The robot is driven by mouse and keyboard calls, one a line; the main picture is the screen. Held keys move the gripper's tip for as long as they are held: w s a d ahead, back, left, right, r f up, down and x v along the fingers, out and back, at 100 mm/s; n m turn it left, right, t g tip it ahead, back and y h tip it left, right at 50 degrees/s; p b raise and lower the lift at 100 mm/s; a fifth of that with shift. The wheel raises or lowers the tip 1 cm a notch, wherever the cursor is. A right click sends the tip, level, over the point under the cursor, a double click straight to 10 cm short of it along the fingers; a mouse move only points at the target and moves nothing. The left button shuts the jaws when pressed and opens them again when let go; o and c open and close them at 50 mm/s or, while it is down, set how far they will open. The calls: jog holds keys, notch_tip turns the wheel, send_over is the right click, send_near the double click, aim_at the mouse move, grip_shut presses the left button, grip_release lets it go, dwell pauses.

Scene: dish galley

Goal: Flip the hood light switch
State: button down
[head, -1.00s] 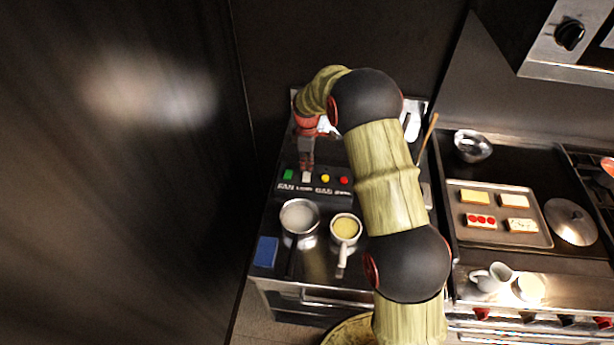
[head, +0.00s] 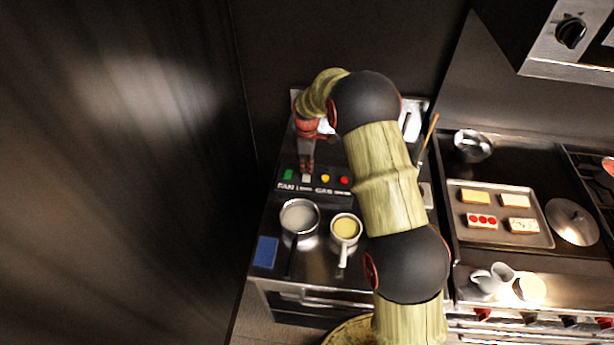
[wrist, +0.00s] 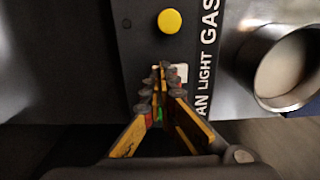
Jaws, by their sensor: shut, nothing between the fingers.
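A dark control panel (head: 337,186) on the left counter carries a row of colored switches, with FAN, LIGHT and GAS lettering legible in the wrist view. The white switch (head: 306,179) sits over the LIGHT label; it shows partly behind my fingertips in the wrist view (wrist: 181,71). Green (head: 288,174), yellow (head: 325,178) and red (head: 344,180) switches are beside it. My gripper (head: 306,172) is shut and empty, its tips right at the white switch. In the wrist view the tips (wrist: 161,70) overlap it; whether they touch is unclear.
A pot (head: 299,216) and a small pan (head: 345,229) stand in front of the panel, near a blue pad (head: 265,252). The range at right holds a tray (head: 545,236) of toasts, a lid (head: 571,222) and a jug (head: 492,277). A hood (head: 556,65) hangs above.

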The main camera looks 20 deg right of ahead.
jog(key=shift+f, duration=0.2)
jog(key=shift+r, duration=0.1)
jog(key=shift+r+p, duration=1.75)
jog(key=shift+r, duration=1.7)
